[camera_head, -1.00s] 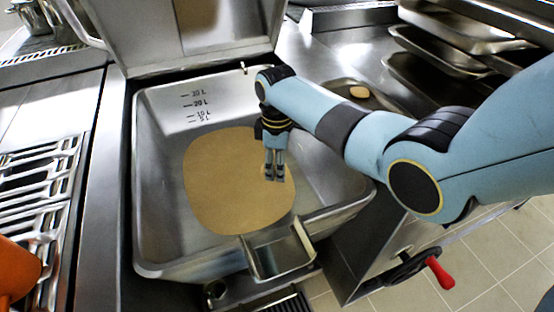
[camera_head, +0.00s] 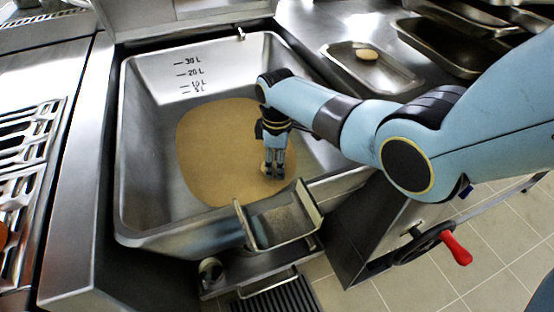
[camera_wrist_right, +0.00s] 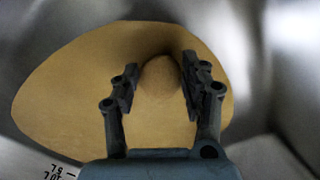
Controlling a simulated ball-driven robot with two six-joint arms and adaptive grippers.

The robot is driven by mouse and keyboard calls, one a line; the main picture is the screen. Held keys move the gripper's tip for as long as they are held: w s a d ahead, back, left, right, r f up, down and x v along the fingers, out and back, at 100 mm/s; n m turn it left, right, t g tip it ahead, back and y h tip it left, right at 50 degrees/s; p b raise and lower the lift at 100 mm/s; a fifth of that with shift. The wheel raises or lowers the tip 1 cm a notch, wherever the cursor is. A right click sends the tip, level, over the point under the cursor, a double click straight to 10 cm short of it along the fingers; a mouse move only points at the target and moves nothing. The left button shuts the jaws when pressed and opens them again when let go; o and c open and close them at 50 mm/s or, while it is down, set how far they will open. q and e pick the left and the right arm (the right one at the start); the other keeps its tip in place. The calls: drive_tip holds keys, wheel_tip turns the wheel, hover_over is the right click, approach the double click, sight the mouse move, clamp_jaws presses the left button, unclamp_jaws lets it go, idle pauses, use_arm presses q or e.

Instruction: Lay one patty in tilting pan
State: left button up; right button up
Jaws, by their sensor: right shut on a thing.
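The tilting pan (camera_head: 140,125) is open, with a flat brown layer (camera_head: 205,150) on its floor. My right gripper (camera_head: 274,172) points down inside the pan, over the right part of that layer. In the right wrist view, a round tan patty (camera_wrist_right: 158,82) sits between the fingers of the right gripper (camera_wrist_right: 157,88), which is shut on it. The patty is close to the brown layer; I cannot tell whether it touches. Another patty (camera_head: 367,54) lies in a metal tray (camera_head: 393,83) behind the arm. My left gripper is not in view.
The pan's pouring spout (camera_head: 280,222) juts from the front rim. A red-handled crank (camera_head: 456,248) is at the right front. More metal trays (camera_head: 450,50) stand at the back right. Slotted metal grates (camera_head: 30,150) lie on the left. The left half of the pan is free.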

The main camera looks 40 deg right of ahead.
drive_tip(key=shift+f, duration=0.1)
drive_tip(key=o, duration=1.2)
wheel_tip(320, 180, up, 12)
idle(0.3)
